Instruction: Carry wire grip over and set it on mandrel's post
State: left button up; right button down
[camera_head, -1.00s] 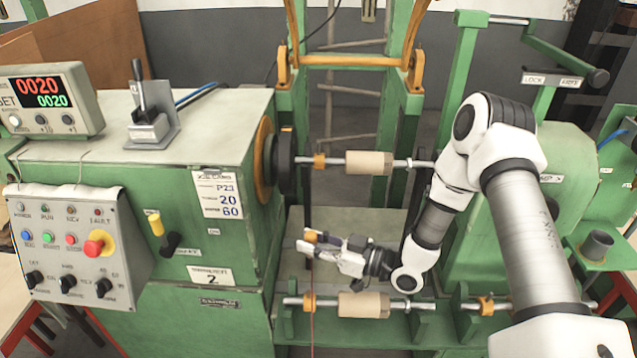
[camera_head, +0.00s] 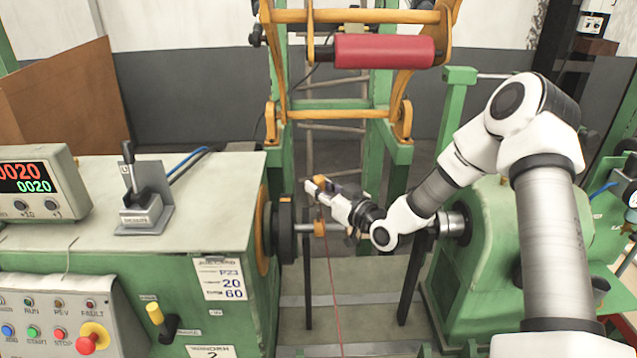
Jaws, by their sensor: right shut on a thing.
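The wire grip (camera_head: 320,183) is a small orange piece held between the fingertips of my right gripper (camera_head: 318,190), which is shut on it. A thin red wire (camera_head: 333,285) runs down from it. The mandrel (camera_head: 303,228) is a horizontal metal shaft coming out of the dark chuck at the left machine. An orange collar (camera_head: 320,229) sits on it; I cannot make out the post clearly. The grip is above the collar and apart from it. My left gripper is not in view.
The green headstock (camera_head: 140,260) stands left, with a lever switch (camera_head: 143,205) on top. The green tailstock (camera_head: 490,255) stands right, behind my arm. A red roller (camera_head: 384,51) hangs on an orange frame at the back. Dark upright bars stand below the mandrel.

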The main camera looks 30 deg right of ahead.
aim_at(319, 202)
notch_tip(319, 202, down, 2)
jog(key=shift+w+f+b, duration=0.15)
jog(key=shift+b, duration=0.3)
jog(key=shift+w+r+p, duration=0.2)
jog(key=shift+r+p, duration=0.1)
jog(key=shift+p, duration=0.05)
jog(key=shift+f, duration=0.2)
jog(key=shift+s+r, duration=0.2)
jog(key=shift+s, duration=0.05)
jog(key=shift+w+f+b, duration=0.2)
jog(key=shift+f+b, duration=0.05)
jog(key=shift+b, duration=0.15)
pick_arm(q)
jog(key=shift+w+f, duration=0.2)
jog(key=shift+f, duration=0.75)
pick_arm(e)
jog(key=shift+s, duration=0.1)
pick_arm(q)
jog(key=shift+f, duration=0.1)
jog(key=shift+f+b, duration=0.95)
jog(key=shift+b, duration=0.05)
pick_arm(e)
jog(key=shift+f, duration=1.2)
